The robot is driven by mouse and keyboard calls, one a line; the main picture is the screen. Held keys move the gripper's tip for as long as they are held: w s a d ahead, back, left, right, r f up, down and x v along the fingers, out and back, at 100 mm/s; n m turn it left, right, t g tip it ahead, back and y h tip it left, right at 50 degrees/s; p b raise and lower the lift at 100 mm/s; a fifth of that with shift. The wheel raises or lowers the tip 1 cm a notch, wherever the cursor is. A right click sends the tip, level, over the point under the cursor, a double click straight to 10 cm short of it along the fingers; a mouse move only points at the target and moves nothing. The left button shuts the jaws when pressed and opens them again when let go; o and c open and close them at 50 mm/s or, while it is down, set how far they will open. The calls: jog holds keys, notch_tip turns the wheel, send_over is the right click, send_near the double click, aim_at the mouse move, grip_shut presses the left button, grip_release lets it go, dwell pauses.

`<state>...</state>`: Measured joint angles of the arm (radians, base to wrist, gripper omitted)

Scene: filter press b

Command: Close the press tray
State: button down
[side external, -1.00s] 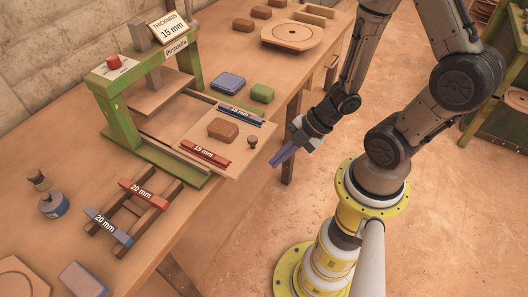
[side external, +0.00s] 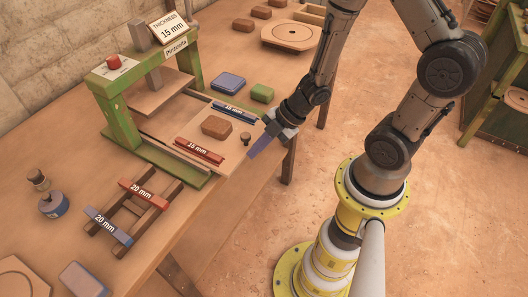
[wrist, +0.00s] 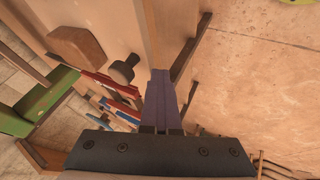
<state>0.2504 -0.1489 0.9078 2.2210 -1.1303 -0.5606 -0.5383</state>
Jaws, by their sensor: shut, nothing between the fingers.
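The press tray (side external: 229,152) is a pale board partly slid out of the green press (side external: 113,112) on its front side. It carries a brown block (side external: 216,127), a red 15 mm bar (side external: 199,149), a blue 15 mm bar (side external: 234,112) and a small dark knob (side external: 246,137) near its outer edge. My gripper (side external: 255,152) is shut and empty, close to the tray's outer edge beside the knob. In the wrist view the purple fingers (wrist: 159,97) point at that edge, with the knob (wrist: 123,69) just left; contact is not clear.
Two 20 mm bars lie on a dark wooden rack (side external: 157,204) at the left. A blue block (side external: 228,81) and a green block (side external: 262,93) lie behind the tray. A round board (side external: 291,34) lies further back.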

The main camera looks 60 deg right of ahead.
aim_at(228, 144)
jog(key=w, duration=0.7)
jog(key=shift+w, duration=0.3)
jog(key=shift+s, duration=0.15)
